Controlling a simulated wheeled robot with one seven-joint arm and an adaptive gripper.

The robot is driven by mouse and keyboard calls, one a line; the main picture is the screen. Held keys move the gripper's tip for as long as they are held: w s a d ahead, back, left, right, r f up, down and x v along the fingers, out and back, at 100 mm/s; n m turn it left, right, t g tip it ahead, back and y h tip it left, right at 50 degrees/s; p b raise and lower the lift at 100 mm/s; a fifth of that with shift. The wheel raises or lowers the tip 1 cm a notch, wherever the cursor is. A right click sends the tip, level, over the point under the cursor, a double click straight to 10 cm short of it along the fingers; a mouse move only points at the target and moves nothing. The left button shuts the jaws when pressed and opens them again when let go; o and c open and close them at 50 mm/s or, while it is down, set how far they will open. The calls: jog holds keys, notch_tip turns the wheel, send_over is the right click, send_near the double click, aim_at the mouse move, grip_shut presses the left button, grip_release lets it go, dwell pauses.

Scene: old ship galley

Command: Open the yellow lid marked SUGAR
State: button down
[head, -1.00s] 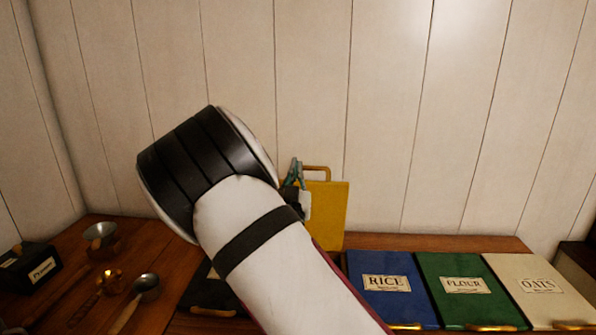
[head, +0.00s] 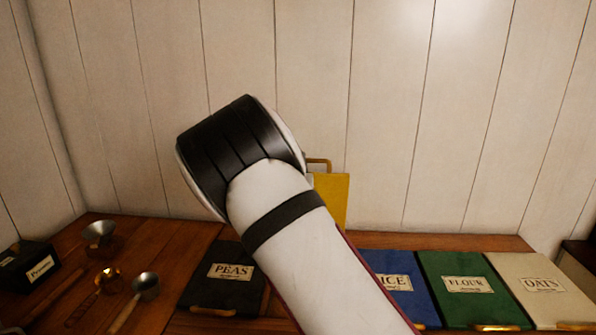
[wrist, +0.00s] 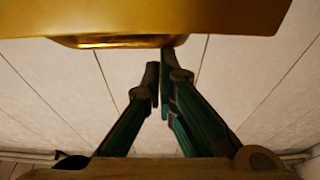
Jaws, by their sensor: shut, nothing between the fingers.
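The yellow lid (head: 333,198) stands upright, swung open against the back of the counter, with its brass handle (head: 319,163) at the top edge. My arm covers its left part, and no SUGAR label shows. In the wrist view the yellow lid (wrist: 165,16) spans the top, with a brass piece (wrist: 115,41) along its edge. My gripper (wrist: 160,84) is shut and empty there, its green-sided fingers together close by the lid's edge; I cannot tell whether they touch it. In the head view my gripper is hidden behind my arm.
A black PEAS lid (head: 224,275) lies flat left of my arm. Blue RICE (head: 398,282), green FLOUR (head: 465,284) and cream OATS (head: 540,286) lids lie flat on the right. Metal scoops (head: 145,288) and a black box (head: 28,267) are at left. A plank wall stands behind.

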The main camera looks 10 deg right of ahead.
jog(key=w+d+g+b, duration=0.1)
jog(key=w+d+b, duration=0.1)
jog(key=w, duration=0.5)
jog(key=shift+w+d+f+b, duration=0.15)
jog(key=shift+w+f+b, duration=0.15)
jog(key=shift+b, duration=0.6)
jog(key=shift+s+r, duration=0.1)
jog(key=shift+r, duration=0.15)
